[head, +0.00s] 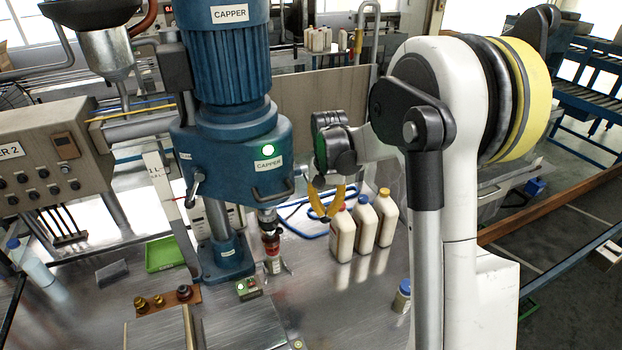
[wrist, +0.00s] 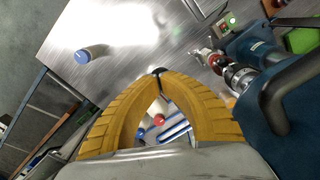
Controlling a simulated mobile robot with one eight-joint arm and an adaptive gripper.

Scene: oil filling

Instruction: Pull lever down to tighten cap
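The blue capper (head: 228,140) has a lit green lamp on its head. A dark bent lever or handle (head: 272,193) is on its front, and another short handle (head: 194,188) is on its left side; I cannot tell which is the task's lever. A dark bar (wrist: 278,98) also shows close at the right of the wrist view. My gripper (head: 326,214) is right of the capper head, apart from the front handle. In the wrist view its yellow fingers (wrist: 158,72) meet at the tips, empty.
Several white bottles (head: 364,226) with coloured caps stand below and right of my gripper. A blue-capped jar (head: 401,297) stands nearer the table's right edge. A green tray (head: 163,254) and a wooden strip with caps (head: 166,301) lie left.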

